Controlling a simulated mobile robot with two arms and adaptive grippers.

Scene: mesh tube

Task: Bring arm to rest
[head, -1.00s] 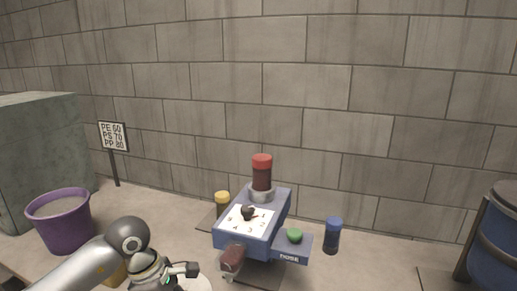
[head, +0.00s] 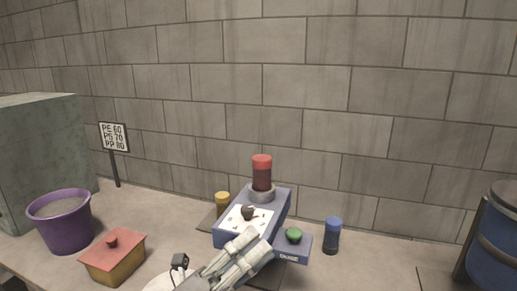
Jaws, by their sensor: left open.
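My left gripper (head: 246,247) shows at the bottom centre of the head view. Its two fingers point up and right, in front of the lower part of the blue dosing device (head: 277,209), and it is open with nothing seen between the fingers. I cannot tell whether it touches the device. The device has a white dial face with a dark knob (head: 248,213), a green button (head: 293,235) and a tube with a red cap (head: 262,172) standing upright in its top socket. My right gripper is not in view.
At left are a purple bucket (head: 62,232), a red-lidded yellow box (head: 113,258) and a sign (head: 113,137). A blue barrel (head: 497,240) stands far right.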

